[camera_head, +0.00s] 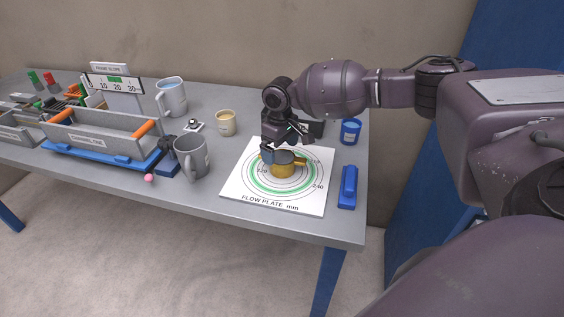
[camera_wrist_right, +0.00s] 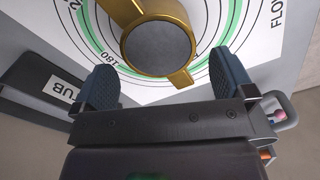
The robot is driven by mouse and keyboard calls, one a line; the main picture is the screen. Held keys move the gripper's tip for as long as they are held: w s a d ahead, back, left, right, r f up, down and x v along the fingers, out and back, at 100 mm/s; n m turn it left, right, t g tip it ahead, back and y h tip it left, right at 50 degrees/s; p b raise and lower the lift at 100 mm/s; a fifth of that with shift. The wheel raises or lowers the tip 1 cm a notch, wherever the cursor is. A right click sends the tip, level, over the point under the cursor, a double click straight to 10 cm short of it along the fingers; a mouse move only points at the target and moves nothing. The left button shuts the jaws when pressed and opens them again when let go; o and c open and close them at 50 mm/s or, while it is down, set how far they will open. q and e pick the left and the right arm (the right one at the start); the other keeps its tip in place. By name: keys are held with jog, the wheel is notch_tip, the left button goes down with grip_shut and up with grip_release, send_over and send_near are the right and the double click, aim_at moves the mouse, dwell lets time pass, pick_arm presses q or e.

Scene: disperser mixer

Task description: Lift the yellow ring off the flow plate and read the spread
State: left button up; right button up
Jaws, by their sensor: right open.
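The yellow ring (camera_head: 284,171) stands near the middle of the white flow plate (camera_head: 235,192), which has printed circles and a green band. In the right wrist view the ring (camera_wrist_right: 178,14) has two side tabs and a grey round face inside it. My right gripper (camera_head: 284,157) is open, close over the ring. In the wrist view its two dark fingers (camera_wrist_right: 165,82) are spread wide, with the ring ahead of and between them; I see no contact. It partly hides the ring and the plate's back in the head view. My left gripper is not in view.
A grey mug (camera_head: 191,158) stands left of the plate, a tan cup (camera_head: 226,123) behind it. A grey tray with orange handles (camera_head: 92,143) sits further left. A pink ball (camera_head: 149,178) lies near the front edge.

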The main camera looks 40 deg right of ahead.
aim_at(282, 160)
jog(key=f, duration=0.3)
jog(key=shift+s+d+f, duration=0.15)
jog(key=shift+s+f, duration=0.15)
jog(key=shift+s, duration=0.05)
jog(key=shift+f, duration=0.35)
jog(key=c, duration=1.1)
jog(key=shift+r, duration=0.15)
